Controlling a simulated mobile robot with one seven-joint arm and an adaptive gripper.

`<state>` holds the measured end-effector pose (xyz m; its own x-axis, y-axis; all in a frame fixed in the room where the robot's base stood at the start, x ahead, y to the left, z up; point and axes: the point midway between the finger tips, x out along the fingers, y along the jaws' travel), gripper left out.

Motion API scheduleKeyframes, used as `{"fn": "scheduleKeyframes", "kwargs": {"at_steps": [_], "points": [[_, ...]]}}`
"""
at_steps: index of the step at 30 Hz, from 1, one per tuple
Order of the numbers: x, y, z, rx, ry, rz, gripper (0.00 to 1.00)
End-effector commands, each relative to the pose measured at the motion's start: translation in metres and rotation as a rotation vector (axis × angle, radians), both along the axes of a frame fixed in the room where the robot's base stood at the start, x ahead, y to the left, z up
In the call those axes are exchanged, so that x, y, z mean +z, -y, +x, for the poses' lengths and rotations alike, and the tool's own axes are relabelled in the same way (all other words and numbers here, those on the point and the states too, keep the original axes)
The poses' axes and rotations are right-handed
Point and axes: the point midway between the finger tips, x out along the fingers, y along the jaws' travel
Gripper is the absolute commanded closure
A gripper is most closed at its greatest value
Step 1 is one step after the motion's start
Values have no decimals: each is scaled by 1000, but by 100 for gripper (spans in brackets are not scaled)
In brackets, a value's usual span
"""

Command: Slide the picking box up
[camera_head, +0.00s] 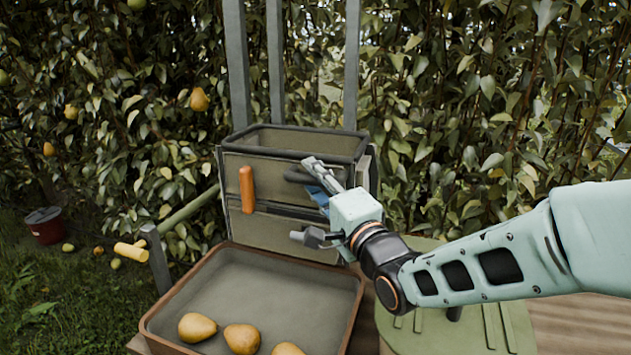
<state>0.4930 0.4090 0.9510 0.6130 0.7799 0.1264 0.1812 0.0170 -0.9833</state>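The picking box (272,164) is an olive-green box with a thick dark rim, standing upright against vertical grey rails at the back of the scene. A dark bar handle (297,177) sticks out from the right part of its front, and an upright orange handle (247,190) is at the front left. My gripper (318,180) is at the box's front right, its tips at the dark handle. The fingers overlap the handle in this view, and I cannot tell whether they are closed on it or only touch it.
A shallow brown-rimmed tray (290,292) below the box holds several pears (242,338). Grey rails (275,62) rise behind the box. A yellow-headed mallet-like thing (131,251) is at left, and a red pot (45,225) stands on the grass. Leafy hedge fills the background.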

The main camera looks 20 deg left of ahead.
Motion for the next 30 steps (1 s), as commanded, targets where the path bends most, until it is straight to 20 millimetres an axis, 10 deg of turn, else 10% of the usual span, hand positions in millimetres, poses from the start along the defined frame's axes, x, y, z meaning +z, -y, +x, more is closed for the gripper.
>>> {"fn": "scheduleKeyframes", "kwargs": {"at_steps": [10, 30], "points": [[0, 0, 0, 0, 0, 0, 100], [17, 0, 0, 0, 1, 2, 100]]}}
